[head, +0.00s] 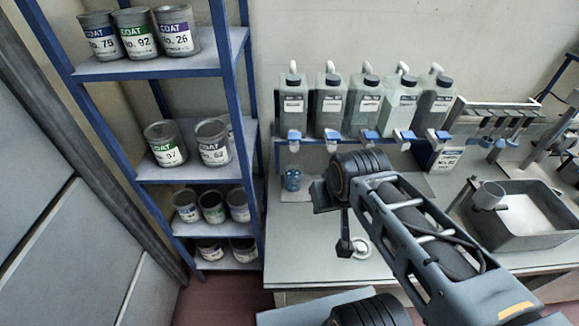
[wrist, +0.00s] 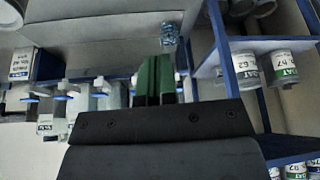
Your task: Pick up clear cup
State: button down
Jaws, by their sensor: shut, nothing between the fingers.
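The clear cup (head: 292,179) is small and bluish. It stands on the counter below the leftmost dispenser bottle, close to the blue-framed shelf. It also shows in the wrist view (wrist: 169,34), upside down near the top. My gripper (wrist: 156,70) shows in the wrist view with its green fingers close together, shut and empty. The cup appears beyond the fingertips, slightly right of them, apart from them. In the head view my arm reaches in from the lower right, its end to the right of the cup; its fingers are hard to make out there.
Several dispenser bottles (head: 328,103) stand in a row above the counter (head: 310,260). The blue-framed shelf (head: 160,70) with labelled cans is at left. The counter's front left is clear.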

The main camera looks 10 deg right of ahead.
aim_at(294, 172)
jog(key=k, duration=1.25)
jog(key=u, duration=0.9)
jog(key=i, duration=1.05)
jog(key=u, duration=0.05)
